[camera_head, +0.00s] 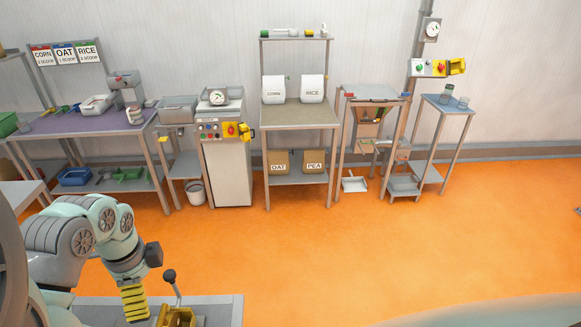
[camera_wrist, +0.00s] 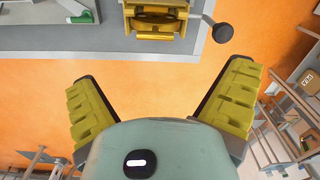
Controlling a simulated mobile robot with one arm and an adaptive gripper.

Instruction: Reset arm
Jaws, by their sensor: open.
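My arm (camera_head: 75,240) shows at the lower left of the head view, bent with its end pointing down. My gripper (camera_head: 135,300) hangs beside a grey platform with a yellow bracket. In the wrist view my gripper (camera_wrist: 160,95) has its two yellow ribbed fingers spread wide apart, with nothing between them but orange floor. It is open and empty.
A yellow bracket (camera_head: 177,316) with a black-knobbed lever (camera_head: 171,277) stands close to my gripper on a grey platform (camera_head: 222,308). Along the back wall stand a purple table (camera_head: 75,124), a control cabinet (camera_head: 227,170) and shelves with bags. The orange floor between is clear.

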